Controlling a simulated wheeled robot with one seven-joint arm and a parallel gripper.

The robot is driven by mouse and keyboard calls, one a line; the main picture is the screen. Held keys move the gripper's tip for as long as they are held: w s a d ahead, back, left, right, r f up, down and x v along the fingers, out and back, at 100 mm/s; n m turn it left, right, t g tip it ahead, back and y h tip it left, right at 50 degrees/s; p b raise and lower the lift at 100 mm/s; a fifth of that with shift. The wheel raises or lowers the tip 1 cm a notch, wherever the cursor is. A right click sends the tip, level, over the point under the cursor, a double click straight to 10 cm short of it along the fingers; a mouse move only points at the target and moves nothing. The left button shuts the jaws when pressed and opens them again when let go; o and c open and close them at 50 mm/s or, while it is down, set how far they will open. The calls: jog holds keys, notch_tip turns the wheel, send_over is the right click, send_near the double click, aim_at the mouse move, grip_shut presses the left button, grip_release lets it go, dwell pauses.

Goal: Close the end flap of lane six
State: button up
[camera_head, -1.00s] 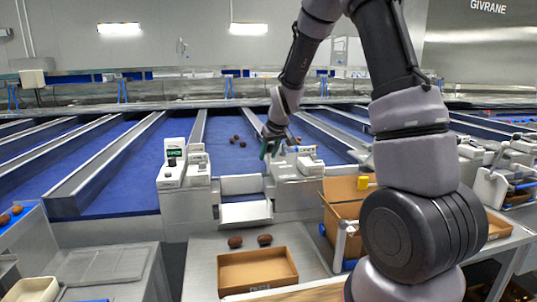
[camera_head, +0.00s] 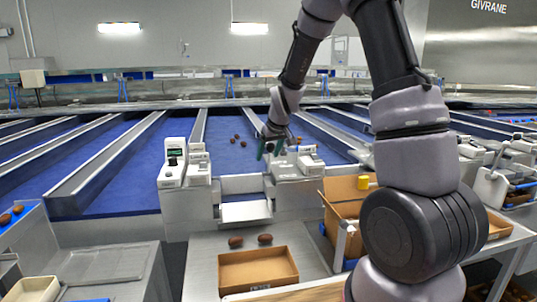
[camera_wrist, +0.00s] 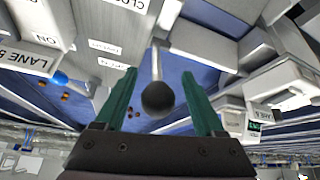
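My gripper (camera_wrist: 160,103) has two green fingers, spread apart. A lever with a black ball knob (camera_wrist: 158,98) lies between them in the wrist view; the fingers do not close on it. In the head view my gripper (camera_head: 268,149) is above the white control box (camera_head: 289,168) right of the lane end. A pale flap (camera_head: 245,211) slopes out at that lane end, below an upright pale panel (camera_head: 241,184). The box's lever is hidden by my gripper in the head view. A lane label (camera_wrist: 30,58) is upside down, its number unclear.
Another control box (camera_head: 171,176) with a black-knobbed lever stands left of the flap. Several dates (camera_head: 238,141) lie on the blue lane. Two dates (camera_head: 265,239) lie beside a cardboard tray (camera_head: 257,271) below. An open carton (camera_head: 341,207) stands to the right.

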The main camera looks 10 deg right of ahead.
jog(key=v, duration=1)
jog(key=shift+s+r, duration=0.3)
jog(key=shift+w+r, duration=0.15)
jog(key=shift+w, duration=0.15)
jog(key=c, duration=0.7)
jog(key=shift+w+a+r+g, duration=0.1)
jog(key=shift+w+r+g, duration=0.1)
jog(key=shift+w, duration=0.25)
jog(key=shift+w+a+r+g, duration=0.1)
jog(key=shift+w+a+r, duration=0.05)
jog(key=shift+w, duration=0.3)
grip_shut()
jog(key=w+r+m+g, duration=0.1)
jog(key=w+r+g, duration=0.15)
jog(key=w, duration=0.35)
jog(key=shift+h, duration=0.3)
jog(key=shift+s+a+f, duration=0.1)
jog(key=shift+s+f, duration=0.15)
jog(key=shift+f, duration=1.1)
jog(key=shift+s+a+f, duration=0.1)
jog(key=shift+s+f, duration=0.15)
jog(key=shift+f, duration=1.1)
jog(key=shift+s+a+f, duration=0.15)
jog(key=shift+s+f, duration=0.15)
jog(key=shift+f, duration=1.1)
